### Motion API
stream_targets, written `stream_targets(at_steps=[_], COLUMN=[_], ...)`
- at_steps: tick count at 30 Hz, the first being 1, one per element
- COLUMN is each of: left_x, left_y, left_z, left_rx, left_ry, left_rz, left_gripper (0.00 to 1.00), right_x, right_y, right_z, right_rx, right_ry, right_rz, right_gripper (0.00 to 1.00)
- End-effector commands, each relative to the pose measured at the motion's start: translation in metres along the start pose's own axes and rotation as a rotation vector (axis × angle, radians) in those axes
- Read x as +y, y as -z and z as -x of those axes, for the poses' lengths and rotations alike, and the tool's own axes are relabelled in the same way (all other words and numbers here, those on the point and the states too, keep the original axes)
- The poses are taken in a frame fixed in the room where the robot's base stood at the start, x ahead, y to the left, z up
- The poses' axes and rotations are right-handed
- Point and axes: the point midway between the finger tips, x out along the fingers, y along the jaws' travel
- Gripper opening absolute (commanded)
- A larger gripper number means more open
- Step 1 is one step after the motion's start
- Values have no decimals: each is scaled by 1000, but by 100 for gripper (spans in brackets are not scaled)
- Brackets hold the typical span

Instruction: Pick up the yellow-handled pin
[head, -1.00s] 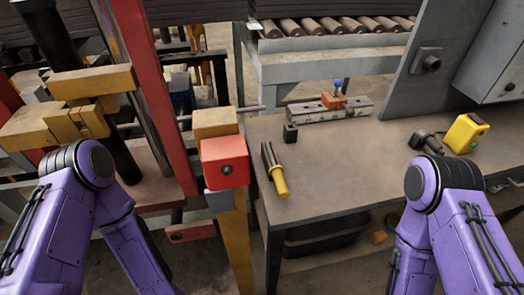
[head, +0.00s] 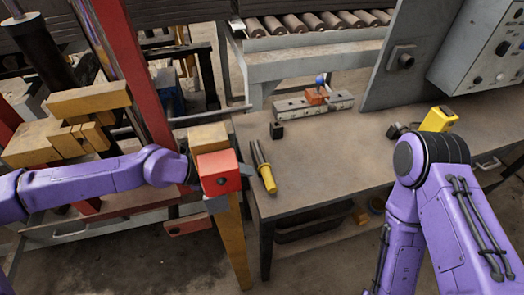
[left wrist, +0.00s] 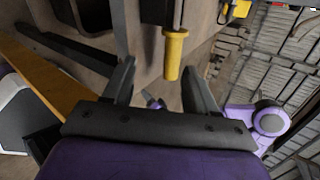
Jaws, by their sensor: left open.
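The yellow-handled pin (head: 268,181) lies on the left part of the metal tabletop, with its yellow handle toward the front and its dark shaft toward the back. In the left wrist view its yellow handle (left wrist: 174,54) appears between the fingertips, nearer the right finger. My left gripper (left wrist: 157,67) is open and empty. I cannot tell how far the fingertips are from the handle. My right gripper is out of the frames.
A red block (head: 219,173) on a yellow post stands just left of the table (head: 330,165). A small black block (head: 276,130) and a metal bar with an orange piece (head: 317,96) lie behind the pin. A yellow tool (head: 438,119) is at the right. The table's middle is clear.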

Motion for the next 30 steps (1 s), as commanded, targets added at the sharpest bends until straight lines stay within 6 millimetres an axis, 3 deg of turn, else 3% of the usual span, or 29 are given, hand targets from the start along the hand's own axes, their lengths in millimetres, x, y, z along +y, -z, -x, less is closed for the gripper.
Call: stream_targets(at_steps=[1, 5, 16, 25, 30], left_x=[-11, -21, -22, -20, -20], left_y=[0, 2, 5, 5, 5], left_z=[5, 3, -57, -67, -67], left_rx=[10, 26, 27, 22, 22], left_ry=[3, 3, 1, 3, 3], left_rz=[60, 144, 146, 146, 146], left_gripper=[57, 57, 57, 57, 2], right_x=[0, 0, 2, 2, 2], right_y=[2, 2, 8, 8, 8], right_z=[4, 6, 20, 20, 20], right_rx=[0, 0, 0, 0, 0], right_ry=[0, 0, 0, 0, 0], right_rz=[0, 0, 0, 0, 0], right_gripper=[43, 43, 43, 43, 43])
